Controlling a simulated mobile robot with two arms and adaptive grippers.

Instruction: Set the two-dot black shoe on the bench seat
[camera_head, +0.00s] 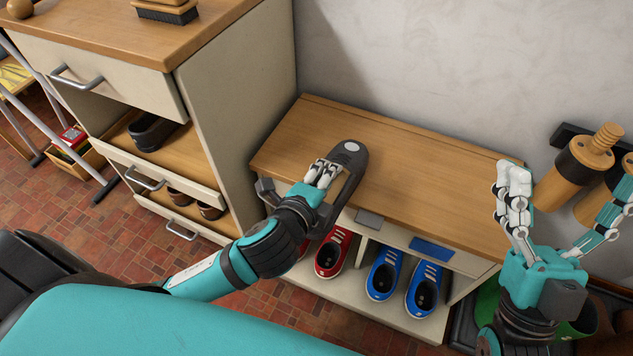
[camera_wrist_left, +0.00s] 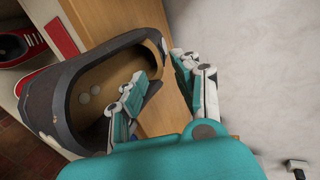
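The black shoe (camera_head: 351,163) is at the front of the bench seat (camera_head: 420,185), partly past its front edge in the head view. I cannot tell whether it touches the seat. In the left wrist view, two pale dots show on the tan insole of the black shoe (camera_wrist_left: 72,108). My left gripper (camera_head: 322,172) is shut on the shoe's side wall, one finger inside the opening and one outside, as the wrist view of the gripper (camera_wrist_left: 160,72) shows. My right gripper (camera_head: 563,205) is open and empty at the right.
Red (camera_head: 333,252) and blue shoes (camera_head: 383,276) stand on the shelf under the seat. A cabinet (camera_head: 235,100) borders the bench at left, with a dark shoe (camera_head: 152,132) on its shelf. Wooden pegs (camera_head: 583,160) project from the wall at right. The seat's right half is clear.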

